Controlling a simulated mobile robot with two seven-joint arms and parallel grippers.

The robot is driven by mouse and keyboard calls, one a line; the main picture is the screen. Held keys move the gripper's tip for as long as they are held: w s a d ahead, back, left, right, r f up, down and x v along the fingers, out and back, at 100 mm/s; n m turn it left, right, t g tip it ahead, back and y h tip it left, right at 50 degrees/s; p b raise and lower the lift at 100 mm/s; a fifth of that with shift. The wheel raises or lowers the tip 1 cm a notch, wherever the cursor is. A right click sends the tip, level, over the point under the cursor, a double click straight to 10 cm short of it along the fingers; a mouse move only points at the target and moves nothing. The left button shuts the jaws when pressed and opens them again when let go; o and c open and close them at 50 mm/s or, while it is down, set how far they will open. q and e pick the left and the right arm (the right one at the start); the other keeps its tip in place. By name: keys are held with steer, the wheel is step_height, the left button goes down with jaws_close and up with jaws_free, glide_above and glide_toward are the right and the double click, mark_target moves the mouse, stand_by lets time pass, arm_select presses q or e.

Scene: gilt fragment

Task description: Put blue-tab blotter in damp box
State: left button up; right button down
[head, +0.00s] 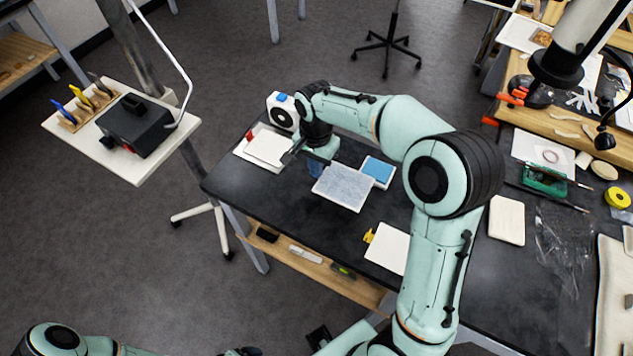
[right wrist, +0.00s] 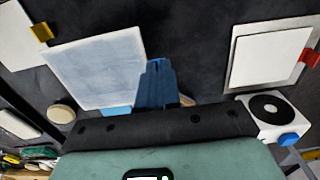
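A pale grey-blue speckled square panel with a white edge (head: 343,188) is at the middle of the dark table, and I take it for the blue-tab blotter. It is large in the right wrist view (right wrist: 95,72). My right gripper (head: 316,168) points down at its upper-left corner. In the right wrist view, the fingers (right wrist: 157,85) show as one dark blue block with no gap, overlapping the panel's edge. They look shut on it; the tab is hidden or merges with them. A white tray with a light blue inside (head: 378,170), possibly the damp box, is just behind, partly covered.
A white pad with a red tab (head: 268,148) lies on a tray at the left, with a white fan-like device (head: 283,110) behind. A white pad with a yellow tab (head: 388,248) lies near the front edge. Tools crowd the right bench.

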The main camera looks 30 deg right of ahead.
steer(key=shift+f, duration=3.5)
steer(key=shift+f+b, duration=0.15)
steer(key=shift+b, duration=0.15)
steer(key=c, duration=1.4)
jaws_free()
steer(key=shift+o, duration=0.2)
